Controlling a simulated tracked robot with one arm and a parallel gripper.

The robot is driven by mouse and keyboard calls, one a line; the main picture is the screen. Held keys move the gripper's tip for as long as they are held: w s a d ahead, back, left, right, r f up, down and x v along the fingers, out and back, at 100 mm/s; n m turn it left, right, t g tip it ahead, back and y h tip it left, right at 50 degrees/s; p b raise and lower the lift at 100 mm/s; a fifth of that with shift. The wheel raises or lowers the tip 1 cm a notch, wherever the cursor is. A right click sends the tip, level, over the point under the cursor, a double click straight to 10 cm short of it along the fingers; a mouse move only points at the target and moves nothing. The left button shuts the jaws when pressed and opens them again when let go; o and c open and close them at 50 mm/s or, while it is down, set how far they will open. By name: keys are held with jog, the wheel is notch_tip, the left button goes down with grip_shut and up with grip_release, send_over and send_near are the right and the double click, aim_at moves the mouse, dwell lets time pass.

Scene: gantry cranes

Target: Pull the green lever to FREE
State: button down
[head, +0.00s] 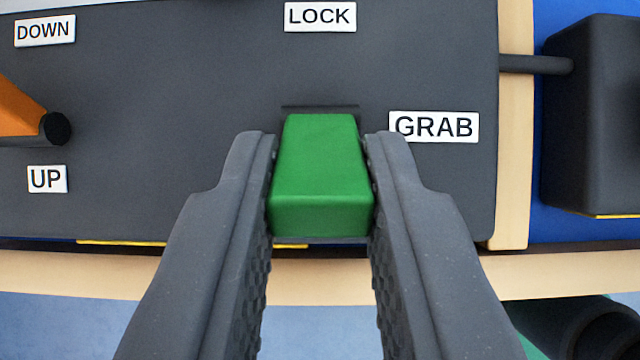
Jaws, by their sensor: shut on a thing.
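The green lever (320,165) is a green block handle that sticks out of a dark panel (200,90) toward me, in the middle of the head view. My gripper (319,165) is shut on it, one finger on its left side and one on its right. A LOCK label (320,16) is on the panel above the lever, and a GRAB label (434,127) is to its right. A dark slot edge shows just above the lever. No FREE label is visible; the panel below the lever is partly hidden by the lever and my fingers.
An orange lever (18,115) with a dark end is at the left, between a DOWN label (45,30) and an UP label (47,179). A dark block (590,115) on a rod stands at the right. A pale wooden edge (80,272) runs below the panel.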

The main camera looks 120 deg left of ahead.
jog(key=shift+a, duration=0.15)
jog(key=c, duration=1.3)
grip_release()
jog(key=shift+f, duration=0.1)
jog(key=p+v, duration=0.1)
jog(key=v, duration=1.2)
jog(key=shift+s+a+r, duration=0.1)
jog(key=shift+a+r, duration=0.05)
jog(key=shift+r, duration=0.2)
